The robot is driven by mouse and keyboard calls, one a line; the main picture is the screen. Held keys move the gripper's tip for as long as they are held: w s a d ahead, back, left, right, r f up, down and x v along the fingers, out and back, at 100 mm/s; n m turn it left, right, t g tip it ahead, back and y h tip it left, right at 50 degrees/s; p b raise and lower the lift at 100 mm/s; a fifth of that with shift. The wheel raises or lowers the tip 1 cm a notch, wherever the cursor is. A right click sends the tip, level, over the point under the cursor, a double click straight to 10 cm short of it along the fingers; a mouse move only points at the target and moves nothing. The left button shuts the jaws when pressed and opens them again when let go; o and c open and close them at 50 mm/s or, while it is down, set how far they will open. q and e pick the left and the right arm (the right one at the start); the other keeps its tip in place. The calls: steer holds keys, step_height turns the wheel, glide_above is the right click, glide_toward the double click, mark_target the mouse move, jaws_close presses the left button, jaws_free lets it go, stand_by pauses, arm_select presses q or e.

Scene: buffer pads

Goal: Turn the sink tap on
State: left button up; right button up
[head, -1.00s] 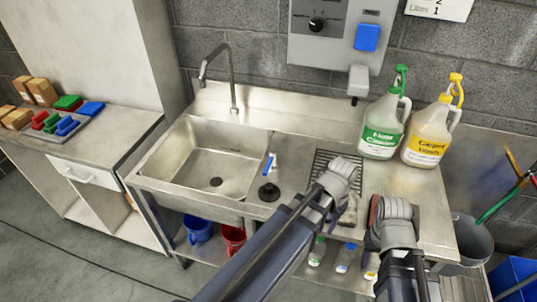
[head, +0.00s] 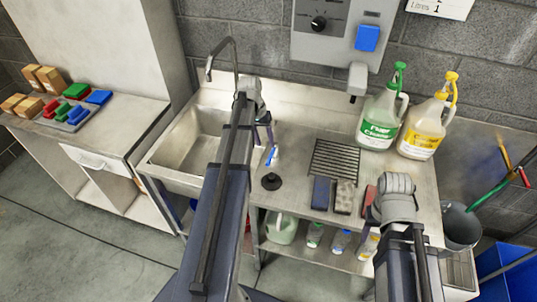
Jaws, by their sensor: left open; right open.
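The sink tap (head: 234,62) is a tall curved metal spout at the back edge of the steel sink (head: 180,155), its outlet over the basin. Its base, and any handle there, is hidden behind my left gripper. My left gripper (head: 264,122) is open, just right of the tap base near the back ledge; I cannot tell whether it touches the tap. My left arm covers the right part of the basin. No water shows from the spout. My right gripper (head: 373,205) is open over the right counter, beside the red pad (head: 368,196).
Blue (head: 320,193) and grey-brown (head: 344,198) pads lie below a drain grid (head: 335,158). A black plug (head: 271,181) and blue-white brush (head: 272,156) lie right of the sink. Green-label (head: 379,130) and yellow-label (head: 420,140) jugs stand back right. A dispenser (head: 357,80) hangs above.

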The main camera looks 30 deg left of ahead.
mark_target(271, 155)
arm_select(q)
steer(key=shift+w+d+f+b, duration=0.1)
steer(key=shift+d+f+b, duration=0.15)
steer(key=shift+f+b, duration=1)
steer(key=shift+w+d+f+b, duration=0.1)
steer(key=shift+d+f+b, duration=0.2)
steer(key=shift+f+b, duration=0.95)
steer(key=shift+d+f+b, duration=0.25)
steer(key=shift+f+b, duration=0.9)
steer(key=shift+f, duration=0.15)
steer(key=shift+r, duration=0.1)
jaws_close()
